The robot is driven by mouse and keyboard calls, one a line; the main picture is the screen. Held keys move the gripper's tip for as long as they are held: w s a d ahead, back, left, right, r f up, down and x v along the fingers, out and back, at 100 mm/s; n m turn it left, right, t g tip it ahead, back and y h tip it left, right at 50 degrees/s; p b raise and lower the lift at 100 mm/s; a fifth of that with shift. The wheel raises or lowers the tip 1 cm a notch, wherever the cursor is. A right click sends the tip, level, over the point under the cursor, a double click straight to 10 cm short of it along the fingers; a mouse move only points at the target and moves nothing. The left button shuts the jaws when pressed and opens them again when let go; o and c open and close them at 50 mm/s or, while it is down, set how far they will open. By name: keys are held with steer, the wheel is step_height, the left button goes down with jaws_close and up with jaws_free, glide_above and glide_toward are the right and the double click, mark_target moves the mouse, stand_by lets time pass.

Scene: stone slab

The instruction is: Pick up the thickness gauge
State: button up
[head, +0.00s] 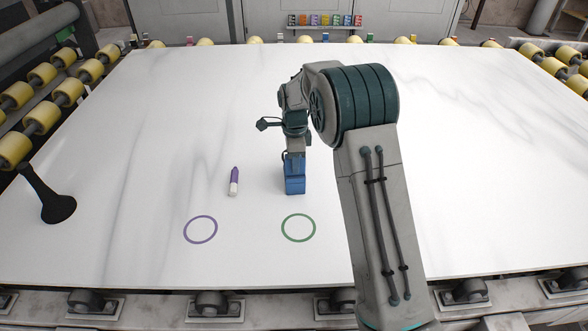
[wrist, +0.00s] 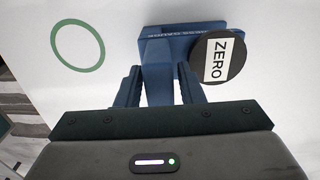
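The thickness gauge (head: 295,186) is a blue block-like tool on the white slab, just behind the green ring. The wrist view shows its blue body (wrist: 157,60) and a round dark dial with a white "ZERO" label (wrist: 224,60). My gripper (head: 294,157) is right above the gauge in the head view and hides its top. In the wrist view the two dark fingers (wrist: 159,80) stand on either side of the gauge's blue stem, with narrow gaps showing; the gripper looks open around it.
A purple ring (head: 201,229) and a green ring (head: 299,241) are drawn on the slab (head: 180,110). Yellow rollers (head: 41,119) line the slab's edges. The right side is clear.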

steer(key=shift+f, duration=0.7)
jaws_close()
steer(key=c, duration=0.7)
jaws_free()
steer(key=shift+c, duration=0.2)
steer(key=shift+r, duration=0.15)
